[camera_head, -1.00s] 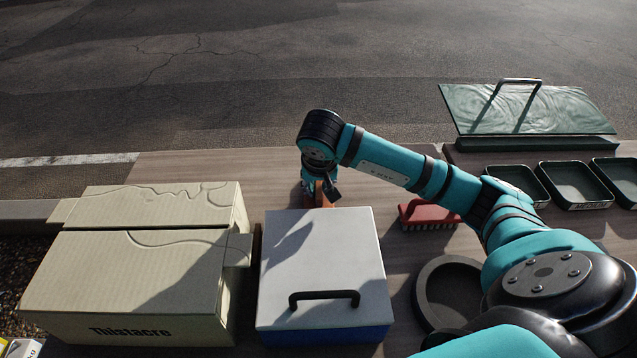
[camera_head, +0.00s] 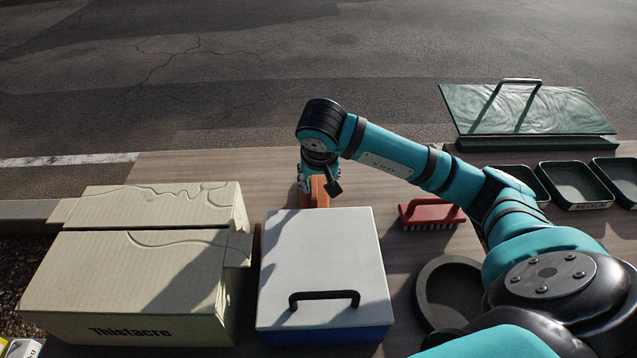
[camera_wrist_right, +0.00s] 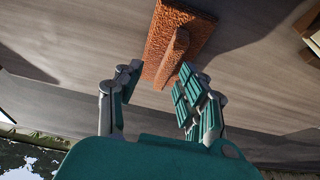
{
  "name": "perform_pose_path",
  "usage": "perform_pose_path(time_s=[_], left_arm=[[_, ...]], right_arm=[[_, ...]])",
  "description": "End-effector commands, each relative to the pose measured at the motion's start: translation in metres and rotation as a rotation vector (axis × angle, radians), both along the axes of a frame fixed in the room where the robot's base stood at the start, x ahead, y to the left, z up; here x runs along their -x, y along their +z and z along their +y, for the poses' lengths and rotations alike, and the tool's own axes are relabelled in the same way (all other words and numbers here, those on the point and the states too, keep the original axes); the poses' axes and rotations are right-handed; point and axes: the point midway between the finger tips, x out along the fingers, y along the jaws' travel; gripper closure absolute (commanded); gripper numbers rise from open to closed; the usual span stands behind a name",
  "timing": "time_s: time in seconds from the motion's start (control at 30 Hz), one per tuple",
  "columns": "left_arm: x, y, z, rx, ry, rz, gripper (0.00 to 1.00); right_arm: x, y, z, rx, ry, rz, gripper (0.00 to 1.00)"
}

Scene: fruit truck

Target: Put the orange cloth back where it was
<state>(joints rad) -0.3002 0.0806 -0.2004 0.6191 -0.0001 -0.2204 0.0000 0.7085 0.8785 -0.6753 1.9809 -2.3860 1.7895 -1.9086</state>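The orange cloth (camera_head: 316,193) lies on the wooden table just behind the white-topped box, partly hidden by that box and my right gripper. In the right wrist view, the cloth (camera_wrist_right: 190,32) looks like a flat textured piece with a raised ridge along its middle. My right gripper (camera_wrist_right: 161,72) is open, its fingers spread on either side of the ridge's near end, with a gap to the cloth. In the head view, the right gripper (camera_head: 320,182) is above the cloth. My left gripper is not in view.
A white-topped blue box (camera_head: 325,255) with a dark handle stands in front. A cardboard box (camera_head: 130,275) is at left. A red brush (camera_head: 430,213), a round dark dish (camera_head: 450,290), green trays (camera_head: 572,184) and a green lidded case (camera_head: 530,110) are at right. Table behind the cloth is clear.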

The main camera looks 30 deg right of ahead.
Motion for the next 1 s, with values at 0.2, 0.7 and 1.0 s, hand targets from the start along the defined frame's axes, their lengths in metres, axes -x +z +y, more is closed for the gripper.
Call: perform_pose_path(time_s=[0.2, 0.7, 1.0], left_arm=[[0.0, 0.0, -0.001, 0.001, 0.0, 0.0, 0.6], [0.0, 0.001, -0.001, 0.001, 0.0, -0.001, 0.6], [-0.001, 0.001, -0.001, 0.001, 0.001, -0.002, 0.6]], right_arm=[[0.015, 0.047, 0.01, 0.001, 0.001, -0.007, 0.61], [0.031, 0.087, 0.019, 0.0, 0.0, 0.0, 0.61], [0.03, 0.086, 0.019, 0.0, 0.0, 0.0, 0.61]])
